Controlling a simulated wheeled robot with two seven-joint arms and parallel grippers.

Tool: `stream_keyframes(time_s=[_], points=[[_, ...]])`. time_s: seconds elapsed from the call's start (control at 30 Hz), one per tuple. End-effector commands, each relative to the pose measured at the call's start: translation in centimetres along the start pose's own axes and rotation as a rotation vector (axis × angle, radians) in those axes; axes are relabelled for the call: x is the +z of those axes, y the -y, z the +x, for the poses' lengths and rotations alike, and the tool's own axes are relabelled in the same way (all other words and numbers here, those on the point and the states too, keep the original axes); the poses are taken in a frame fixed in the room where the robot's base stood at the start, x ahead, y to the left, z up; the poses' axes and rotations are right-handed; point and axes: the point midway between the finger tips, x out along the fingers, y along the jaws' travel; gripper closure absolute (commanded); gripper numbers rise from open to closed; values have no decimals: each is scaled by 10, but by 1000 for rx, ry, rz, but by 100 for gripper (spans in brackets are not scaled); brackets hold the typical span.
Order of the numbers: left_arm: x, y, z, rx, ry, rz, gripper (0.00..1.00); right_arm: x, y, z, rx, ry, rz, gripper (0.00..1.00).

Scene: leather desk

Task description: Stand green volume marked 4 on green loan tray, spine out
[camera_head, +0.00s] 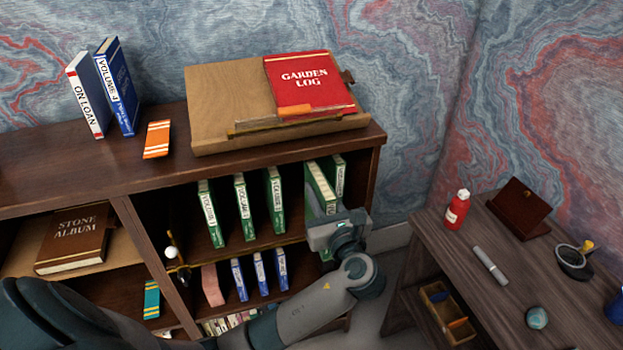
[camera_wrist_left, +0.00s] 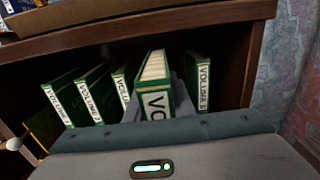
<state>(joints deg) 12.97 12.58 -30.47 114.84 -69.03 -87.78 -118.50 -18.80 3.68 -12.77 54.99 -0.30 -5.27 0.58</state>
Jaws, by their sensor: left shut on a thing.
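My left gripper (camera_head: 326,218) is at the right part of the upper shelf, shut on a thick green volume (camera_head: 319,187). In the left wrist view the held green volume (camera_wrist_left: 154,88) sits between the fingers, pale page edges up; its white spine label faces the camera, but its number is hidden. Green volumes marked 1 (camera_wrist_left: 58,103), 2 (camera_wrist_left: 89,99) and apparently 3 (camera_wrist_left: 122,86) stand to its left. Another green volume (camera_wrist_left: 200,82) stands close on its right. I cannot make out a green loan tray. My right gripper is not in view.
Small blue books (camera_head: 259,272) stand below. A side desk (camera_head: 455,252) with small items is at right.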

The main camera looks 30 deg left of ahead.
Motion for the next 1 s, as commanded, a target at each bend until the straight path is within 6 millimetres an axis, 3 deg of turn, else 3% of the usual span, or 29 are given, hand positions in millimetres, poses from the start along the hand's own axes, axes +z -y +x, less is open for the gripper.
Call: stream_keyframes(time_s=[0.1,0.3,1.0], points=[[0,0,-16,0,0,-1,100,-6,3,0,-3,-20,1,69],[1,0,-28,0,2,-2,100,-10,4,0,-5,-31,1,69],[-1,-2,-30,-22,3,1,100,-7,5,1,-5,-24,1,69]])
